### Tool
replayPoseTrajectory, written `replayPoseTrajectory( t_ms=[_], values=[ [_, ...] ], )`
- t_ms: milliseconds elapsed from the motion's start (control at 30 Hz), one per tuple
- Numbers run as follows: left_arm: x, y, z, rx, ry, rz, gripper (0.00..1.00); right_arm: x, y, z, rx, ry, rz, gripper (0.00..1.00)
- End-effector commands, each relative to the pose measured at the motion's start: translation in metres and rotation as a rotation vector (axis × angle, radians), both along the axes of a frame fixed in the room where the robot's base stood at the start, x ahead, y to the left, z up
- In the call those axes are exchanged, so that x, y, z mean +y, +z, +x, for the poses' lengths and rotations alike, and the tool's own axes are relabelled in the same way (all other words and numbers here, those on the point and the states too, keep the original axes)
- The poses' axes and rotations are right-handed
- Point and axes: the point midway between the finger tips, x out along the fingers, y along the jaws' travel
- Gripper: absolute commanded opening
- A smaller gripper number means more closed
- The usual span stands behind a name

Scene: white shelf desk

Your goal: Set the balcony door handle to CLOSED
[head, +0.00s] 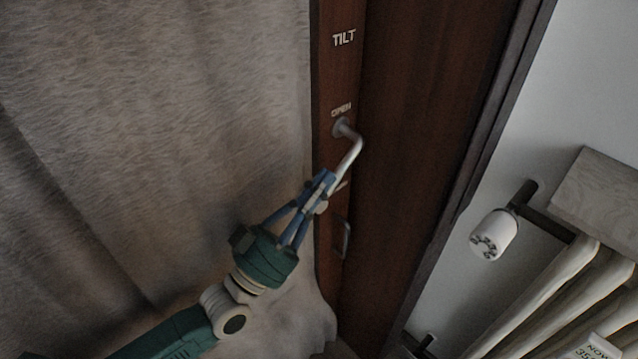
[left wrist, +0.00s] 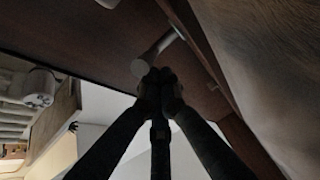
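The balcony door handle (head: 350,154) is a grey metal lever on the brown door frame. It comes out of its mount just below a small label that seems to read OPEN, and its grip slants downward, slightly left. A TILT label (head: 343,38) is higher on the frame. My left gripper (head: 327,184), with blue fingers, is at the lower end of the lever. In the left wrist view its dark fingertips (left wrist: 158,82) are drawn together at the handle's end (left wrist: 150,58) and appear closed on it. Any CLOSED label is not visible. My right gripper is not in view.
A beige curtain (head: 150,110) hangs left of the frame, close to my left arm. A second small metal handle (head: 346,240) is lower on the frame. A white radiator (head: 545,295) with a valve knob (head: 493,235) stands at the right.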

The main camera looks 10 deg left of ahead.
Motion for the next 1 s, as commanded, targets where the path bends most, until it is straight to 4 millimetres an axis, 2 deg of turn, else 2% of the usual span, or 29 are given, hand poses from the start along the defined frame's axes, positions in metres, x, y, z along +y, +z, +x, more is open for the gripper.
replayPoseTrajectory(
  t_ms=[300, 700, 1000],
  values=[
    [-0.005, -0.02, 0.007, 0.004, 0.001, 0.001, 0.0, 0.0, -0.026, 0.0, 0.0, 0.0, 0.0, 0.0],
    [-0.019, -0.044, 0.026, 0.003, 0.001, 0.002, 0.0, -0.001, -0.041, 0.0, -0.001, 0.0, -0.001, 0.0],
    [-0.027, -0.051, 0.037, 0.003, 0.0, 0.001, 0.0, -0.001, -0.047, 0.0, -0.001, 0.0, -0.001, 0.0]
  ],
)
